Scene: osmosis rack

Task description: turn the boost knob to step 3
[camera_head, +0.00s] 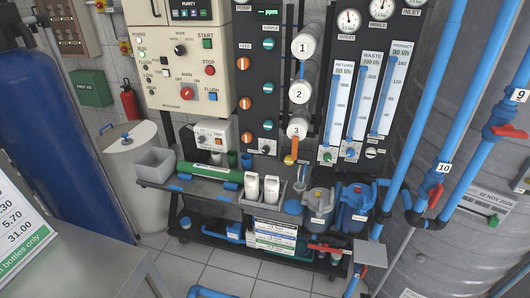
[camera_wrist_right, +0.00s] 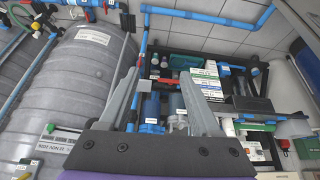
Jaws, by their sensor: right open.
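A small cream box (camera_head: 212,135) with a round dial and small red-orange parts stands on the rack's shelf, below the large cream control panel (camera_head: 184,70). It may carry the boost knob, but its lettering is too small to read, and I cannot tell the dial's step. The large panel has a black mode selector (camera_head: 180,50) and a red knob (camera_head: 187,93). My right gripper (camera_wrist_right: 160,72) shows only in the right wrist view. Its two grey fingers are apart with nothing held between them, and the rack is beyond them. My left gripper is in neither view.
Blue pipes with red valve handles (camera_head: 434,196) and a grey tank (camera_head: 455,150) stand on the right. A grey counter (camera_head: 75,268) fills the near left. Tiled floor (camera_head: 205,262) shows in front.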

